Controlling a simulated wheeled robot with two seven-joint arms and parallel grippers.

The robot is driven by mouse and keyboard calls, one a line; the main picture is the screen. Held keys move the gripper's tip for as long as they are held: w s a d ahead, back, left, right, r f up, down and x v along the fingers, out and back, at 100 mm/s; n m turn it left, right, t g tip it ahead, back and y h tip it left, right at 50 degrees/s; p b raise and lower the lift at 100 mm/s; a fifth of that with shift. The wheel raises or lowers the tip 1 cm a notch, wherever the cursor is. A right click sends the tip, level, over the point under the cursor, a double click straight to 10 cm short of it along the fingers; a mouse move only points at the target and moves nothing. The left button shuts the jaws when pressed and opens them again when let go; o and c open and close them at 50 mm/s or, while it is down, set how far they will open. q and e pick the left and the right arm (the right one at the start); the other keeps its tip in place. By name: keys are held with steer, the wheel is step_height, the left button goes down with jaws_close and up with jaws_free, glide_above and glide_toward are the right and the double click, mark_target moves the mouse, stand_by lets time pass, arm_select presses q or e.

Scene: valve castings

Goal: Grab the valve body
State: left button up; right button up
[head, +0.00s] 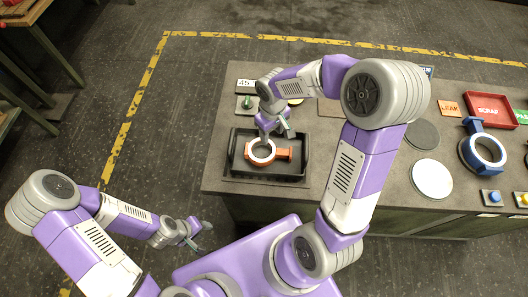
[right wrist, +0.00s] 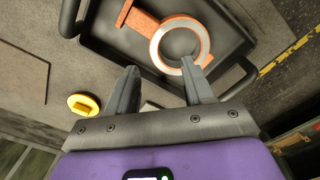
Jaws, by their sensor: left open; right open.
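An orange valve body (head: 284,153) with a pale ring face lies in a black tray (head: 233,160) on the bench; it also shows in the right wrist view (right wrist: 157,38). My right gripper (head: 272,136) is over the tray, at the ring's far side. In the right wrist view my right gripper (right wrist: 162,76) has its fingers spread, with nothing between them. One fingertip is close to the ring's edge; I cannot tell whether they touch. My left gripper (head: 195,236) is open and empty, away from the bench at lower left. A blue valve body (head: 468,153) lies at the bench's right.
The tray has raised walls and handles. A yellow round part (right wrist: 83,104) is near the tray. A red scrap tray (head: 490,110), grey disc (head: 422,134), white disc (head: 432,178) and button boxes (head: 491,197) are on the right. My right arm hides part of the bench.

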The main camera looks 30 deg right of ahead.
mark_target(272, 146)
steer(key=f, duration=0.3)
steer(key=f+b, duration=0.1)
steer(key=f, duration=0.1)
steer(key=f+b, duration=0.1)
steer(key=f, duration=0.2)
steer(key=shift+w+d+f, duration=0.15)
steer(key=shift+d+f, duration=0.1)
steer(key=shift+f, duration=0.1)
jaws_close()
stand_by(0.5)
steer(key=shift+r, duration=0.1)
stand_by(0.5)
